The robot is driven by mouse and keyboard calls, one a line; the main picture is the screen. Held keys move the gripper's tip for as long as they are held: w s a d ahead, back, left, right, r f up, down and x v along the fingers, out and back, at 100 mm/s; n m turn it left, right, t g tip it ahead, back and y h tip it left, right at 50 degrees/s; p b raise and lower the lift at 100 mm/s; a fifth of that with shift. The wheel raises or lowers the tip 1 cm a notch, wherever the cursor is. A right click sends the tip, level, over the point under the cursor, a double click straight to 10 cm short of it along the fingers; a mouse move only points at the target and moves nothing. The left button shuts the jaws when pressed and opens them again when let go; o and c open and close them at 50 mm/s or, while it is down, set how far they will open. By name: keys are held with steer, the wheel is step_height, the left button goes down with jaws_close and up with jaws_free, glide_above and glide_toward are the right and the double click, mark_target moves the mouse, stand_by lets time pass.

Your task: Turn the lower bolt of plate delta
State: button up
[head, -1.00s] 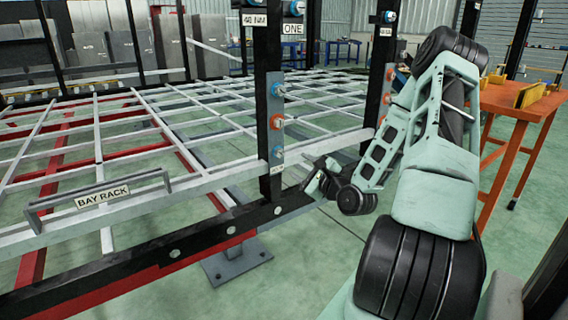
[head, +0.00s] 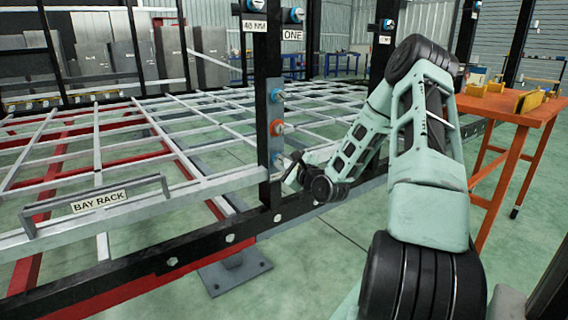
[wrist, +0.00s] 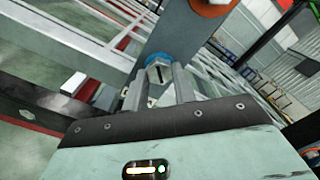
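A grey plate (head: 275,110) is on the black upright post. Its upper bolt (head: 278,95) has a blue ring and its middle one (head: 277,128) an orange ring. The lower bolt (head: 279,160) is partly hidden by my gripper (head: 290,163) in the head view. In the wrist view this lower bolt (wrist: 158,72) is a silver head with a dark slot and a blue ring. My gripper (wrist: 160,82) is open, its two fingers parted on either side of the bolt head. I cannot tell whether they touch it. No label on this plate is readable.
The rack's black front beam (head: 195,243) with several bolts runs below the post. An orange table (head: 510,105) stands at the right. Open green floor (head: 320,260) lies in front.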

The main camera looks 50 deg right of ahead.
steer(key=c, duration=0.3)
